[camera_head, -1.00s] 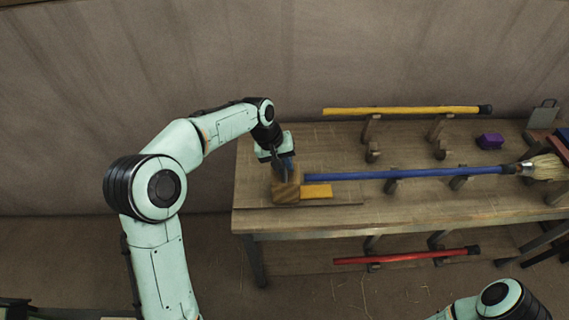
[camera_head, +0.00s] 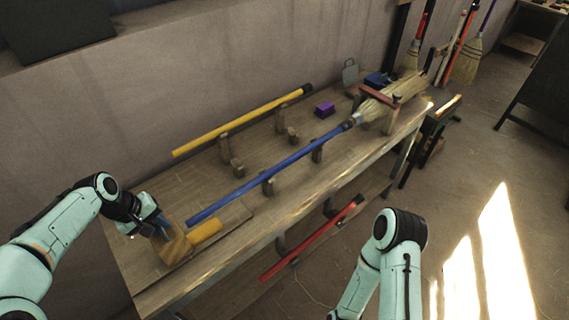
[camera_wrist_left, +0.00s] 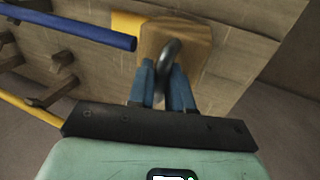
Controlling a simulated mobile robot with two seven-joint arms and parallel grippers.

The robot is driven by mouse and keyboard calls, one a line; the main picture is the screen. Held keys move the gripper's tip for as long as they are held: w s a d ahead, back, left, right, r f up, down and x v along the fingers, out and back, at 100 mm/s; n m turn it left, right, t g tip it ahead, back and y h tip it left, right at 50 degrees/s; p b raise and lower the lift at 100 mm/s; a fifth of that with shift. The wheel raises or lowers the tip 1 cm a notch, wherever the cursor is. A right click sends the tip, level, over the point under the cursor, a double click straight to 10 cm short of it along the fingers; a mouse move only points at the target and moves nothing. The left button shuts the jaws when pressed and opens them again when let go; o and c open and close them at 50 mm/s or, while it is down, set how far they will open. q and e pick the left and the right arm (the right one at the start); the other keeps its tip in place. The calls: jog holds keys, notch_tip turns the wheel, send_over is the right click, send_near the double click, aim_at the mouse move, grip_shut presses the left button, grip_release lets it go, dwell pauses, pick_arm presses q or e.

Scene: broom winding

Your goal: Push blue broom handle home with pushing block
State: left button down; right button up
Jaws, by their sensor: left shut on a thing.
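The blue broom handle (camera_head: 268,172) lies across wooden rests on the bench, its free end towards my left gripper. It also shows in the wrist view (camera_wrist_left: 75,28). Its other end runs into the straw broom head (camera_head: 372,108), which sits at a red-topped clamp (camera_head: 392,97). The wooden pushing block (camera_head: 176,246) with its yellow part (camera_head: 205,232) stands at the near left end of the bench. My left gripper (camera_wrist_left: 163,88) is shut on the block's dark curved handle (camera_wrist_left: 170,62). The handle's blue end is close beside the block; I cannot tell whether they touch. My right gripper is out of view.
A yellow handle (camera_head: 240,120) lies on rests behind the blue one, and a red handle (camera_head: 312,238) lies in front, lower. A purple block (camera_head: 325,109) sits towards the back of the bench (camera_head: 150,285). Finished brooms (camera_head: 467,55) hang beyond it. Sunlit floor is clear at right.

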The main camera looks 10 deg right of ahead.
aim_at(176, 225)
pick_arm(q)
jog(key=shift+s+d+f, duration=0.1)
jog(key=shift+f, duration=0.25)
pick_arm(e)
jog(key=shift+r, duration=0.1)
pick_arm(q)
jog(key=shift+w+d+p, duration=0.35)
jog(key=shift+w+d, duration=0.1)
jog(key=shift+d, duration=0.45)
jog(key=shift+w+d+p, duration=0.3)
jog(key=shift+w+d, duration=0.1)
jog(key=shift+d, duration=0.45)
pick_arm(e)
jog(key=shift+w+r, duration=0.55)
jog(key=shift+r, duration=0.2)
pick_arm(q)
jog(key=shift+d, duration=0.1)
jog(key=shift+c, duration=2)
grip_release()
jog(key=shift+w+d+r, duration=0.1)
jog(key=shift+w+d, duration=0.05)
jog(key=shift+w, duration=0.05)
jog(key=shift+a, duration=0.4)
